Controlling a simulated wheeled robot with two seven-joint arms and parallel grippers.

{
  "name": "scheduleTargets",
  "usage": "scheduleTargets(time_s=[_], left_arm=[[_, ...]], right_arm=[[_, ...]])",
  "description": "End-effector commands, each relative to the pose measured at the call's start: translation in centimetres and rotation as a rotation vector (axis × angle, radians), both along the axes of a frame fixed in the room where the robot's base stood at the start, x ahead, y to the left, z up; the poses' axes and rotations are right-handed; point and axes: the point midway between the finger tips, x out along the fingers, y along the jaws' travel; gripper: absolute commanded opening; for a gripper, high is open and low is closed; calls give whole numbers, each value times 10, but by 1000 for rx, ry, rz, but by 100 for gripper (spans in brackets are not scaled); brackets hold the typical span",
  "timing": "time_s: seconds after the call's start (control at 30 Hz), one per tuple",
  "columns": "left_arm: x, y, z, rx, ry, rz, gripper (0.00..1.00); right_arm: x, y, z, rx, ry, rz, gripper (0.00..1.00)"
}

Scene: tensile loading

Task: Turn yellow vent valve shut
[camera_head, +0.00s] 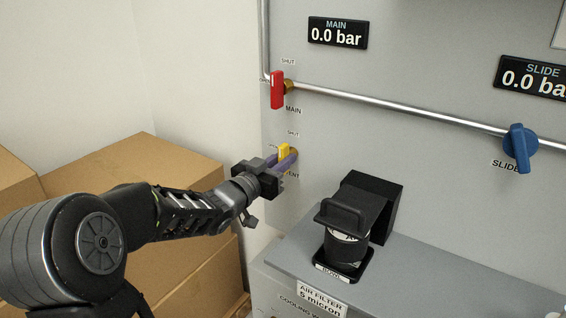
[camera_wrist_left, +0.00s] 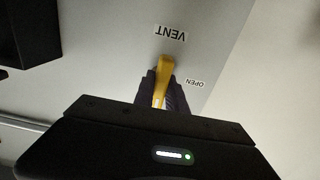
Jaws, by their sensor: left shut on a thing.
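The yellow vent valve handle (camera_head: 284,150) is on the grey panel at the lower left, above the VENT label and below the SHUT label. My left gripper (camera_head: 286,160) is shut on the handle, with its purple fingers on either side of it. In the left wrist view the yellow handle (camera_wrist_left: 161,80) sits between the dark fingers (camera_wrist_left: 162,95), near the VENT and OPEN labels. The gripper hides part of the handle and some lettering. My right gripper is in neither view.
A red MAIN valve (camera_head: 277,89) is just above, on a metal pipe (camera_head: 400,112). A blue SLIDE valve (camera_head: 520,148) is at the right. A black filter bowl unit (camera_head: 350,222) stands on the ledge. Cardboard boxes (camera_head: 140,170) are at the left.

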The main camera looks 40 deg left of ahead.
Motion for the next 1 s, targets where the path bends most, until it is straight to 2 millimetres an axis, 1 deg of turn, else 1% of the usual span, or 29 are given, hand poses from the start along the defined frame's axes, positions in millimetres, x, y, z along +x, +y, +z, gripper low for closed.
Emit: scheduleTargets(time_s=[0.27,0.3,0.53,0.83,0.93,1.0], left_arm=[[0,0,-2,0,4,1,0],[0,0,-2,-1,4,1,19],[0,0,-1,-1,2,0,38],[-2,0,0,-1,1,0,38],[-8,0,1,0,0,1,38],[-16,0,1,1,1,1,38]], right_arm=[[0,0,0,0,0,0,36],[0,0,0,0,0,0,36],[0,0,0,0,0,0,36],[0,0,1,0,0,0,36],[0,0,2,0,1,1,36],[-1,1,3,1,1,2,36]])
